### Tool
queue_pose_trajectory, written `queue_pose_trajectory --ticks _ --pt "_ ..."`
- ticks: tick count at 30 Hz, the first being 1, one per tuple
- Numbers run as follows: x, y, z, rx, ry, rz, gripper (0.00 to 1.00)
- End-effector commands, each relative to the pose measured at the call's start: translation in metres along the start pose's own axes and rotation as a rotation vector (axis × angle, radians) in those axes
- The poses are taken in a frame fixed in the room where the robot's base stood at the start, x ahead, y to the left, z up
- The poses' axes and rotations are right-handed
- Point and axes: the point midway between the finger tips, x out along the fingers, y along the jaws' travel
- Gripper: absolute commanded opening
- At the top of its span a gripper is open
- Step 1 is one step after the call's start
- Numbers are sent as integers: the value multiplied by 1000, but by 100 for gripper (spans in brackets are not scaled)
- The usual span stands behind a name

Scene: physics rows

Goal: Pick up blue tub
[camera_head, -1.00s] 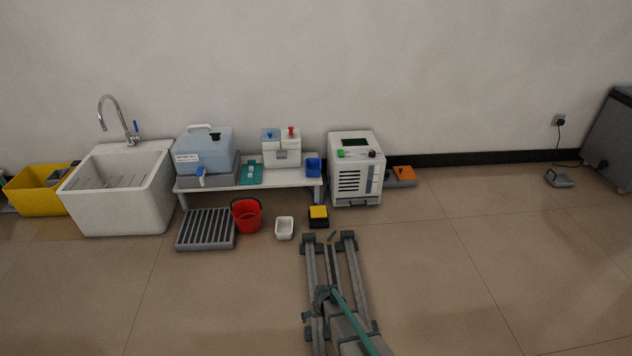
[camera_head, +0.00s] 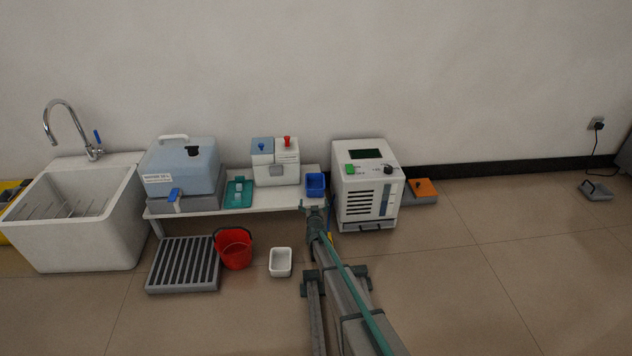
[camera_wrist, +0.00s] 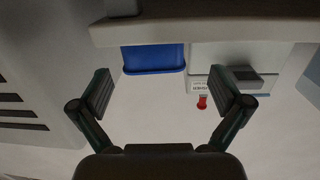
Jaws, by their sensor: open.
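The blue tub (camera_head: 316,185) is a small open container at the right end of the low white bench. It also shows in the wrist view (camera_wrist: 153,58), upside down and partly cut off by the bench edge (camera_wrist: 200,31). My gripper (camera_head: 314,205) is at the bench's front edge, just below the tub in the head view. In the wrist view its two fingers (camera_wrist: 160,78) are spread wide with nothing between them. The tub appears beyond the fingertips, apart from them.
A white instrument (camera_head: 366,190) stands close right of the bench. A white box with a red knob (camera_head: 275,168) sits left of the tub. A red bucket (camera_head: 236,250), white bin (camera_head: 280,262) and slatted grey platform (camera_head: 184,265) are on the floor in front.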

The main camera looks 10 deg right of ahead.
Motion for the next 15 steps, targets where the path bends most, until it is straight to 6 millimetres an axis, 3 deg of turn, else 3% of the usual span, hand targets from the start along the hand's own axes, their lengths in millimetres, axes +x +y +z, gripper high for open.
queue_pose_trajectory --ticks 7,15 --pt "6 6 -16 -24 76 27 100" --pt "44 6 -16 -25 75 26 100"
